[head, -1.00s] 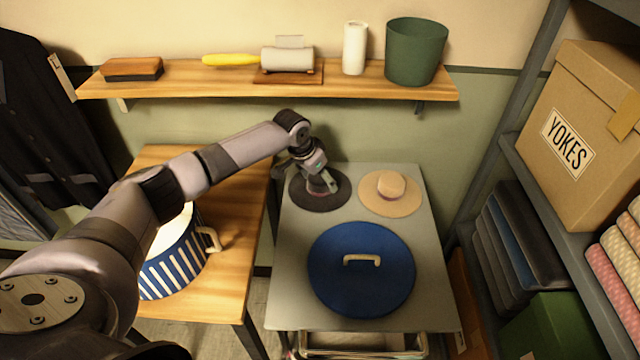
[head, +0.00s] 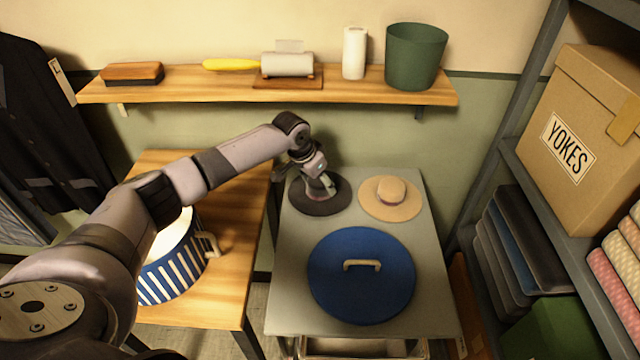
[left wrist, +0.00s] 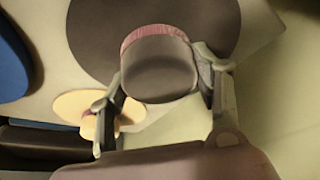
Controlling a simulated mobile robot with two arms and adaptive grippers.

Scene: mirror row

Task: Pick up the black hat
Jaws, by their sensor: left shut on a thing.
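The black hat (head: 320,204) has a wide flat brim, a rounded crown and a reddish band. It is at the back left of the grey table (head: 290,270). My left gripper (head: 324,188) is over it and covers most of the crown in the head view. In the left wrist view my left gripper (left wrist: 158,72) has one finger on each side of the crown of the black hat (left wrist: 158,82) and is shut on it. No clear gap shows between brim and table. My right gripper is not in view.
A straw hat (head: 391,205) sits close to the right of the black hat. A blue lid (head: 362,300) lies in front. A striped pot (head: 170,275) stands on the wooden table (head: 225,300) under my left arm. A wall shelf (head: 210,86) with several items is behind.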

